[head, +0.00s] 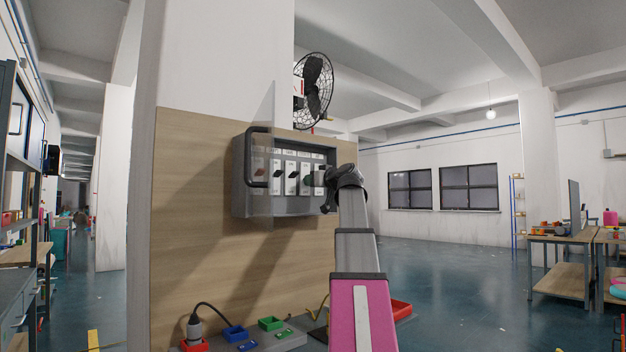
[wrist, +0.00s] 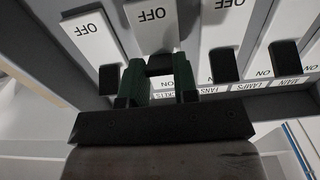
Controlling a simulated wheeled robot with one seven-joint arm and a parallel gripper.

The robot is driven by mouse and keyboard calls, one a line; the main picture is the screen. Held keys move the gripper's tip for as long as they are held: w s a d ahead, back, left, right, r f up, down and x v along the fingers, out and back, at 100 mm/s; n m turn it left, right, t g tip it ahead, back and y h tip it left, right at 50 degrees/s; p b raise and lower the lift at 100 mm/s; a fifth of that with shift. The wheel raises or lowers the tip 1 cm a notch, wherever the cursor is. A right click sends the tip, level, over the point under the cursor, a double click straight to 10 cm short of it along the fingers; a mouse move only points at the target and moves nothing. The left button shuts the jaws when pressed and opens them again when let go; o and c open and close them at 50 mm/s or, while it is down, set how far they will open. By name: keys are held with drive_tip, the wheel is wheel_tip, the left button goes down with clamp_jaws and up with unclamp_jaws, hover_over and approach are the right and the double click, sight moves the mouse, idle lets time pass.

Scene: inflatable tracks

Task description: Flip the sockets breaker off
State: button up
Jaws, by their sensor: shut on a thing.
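The grey breaker box (head: 240,185) is on the wooden wall panel, with several white breakers with dark levers inside. My gripper (head: 322,180) reaches its right part from the front. In the wrist view, where the lettering is upside down, my gripper's green fingers (wrist: 160,72) are shut on the black lever of the sockets breaker (wrist: 153,25). Its label is partly hidden by the fingers; the end letters show. The word OFF shows above the lever, which sits low on the breaker, level with its neighbours.
Other breakers, labelled fans (wrist: 215,35), lamps (wrist: 235,70) and main (wrist: 288,62), stand close on the right in the wrist view. A clear door with a dark handle (head: 250,158) stands open at the box's left. A black fan (head: 316,88) is above. Coloured sockets (head: 235,334) lie below.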

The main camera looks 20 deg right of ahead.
drive_tip(key=shift+f+t+y, duration=0.3)
drive_tip(key=shift+f+t, duration=0.15)
drive_tip(key=shift+t, duration=0.65)
drive_tip(key=shift+w, duration=0.1)
drive_tip(key=o, duration=0.9)
drive_tip(key=v, duration=1)
drive_tip(key=shift+s+d+f, duration=0.1)
drive_tip(key=shift+s, duration=0.25)
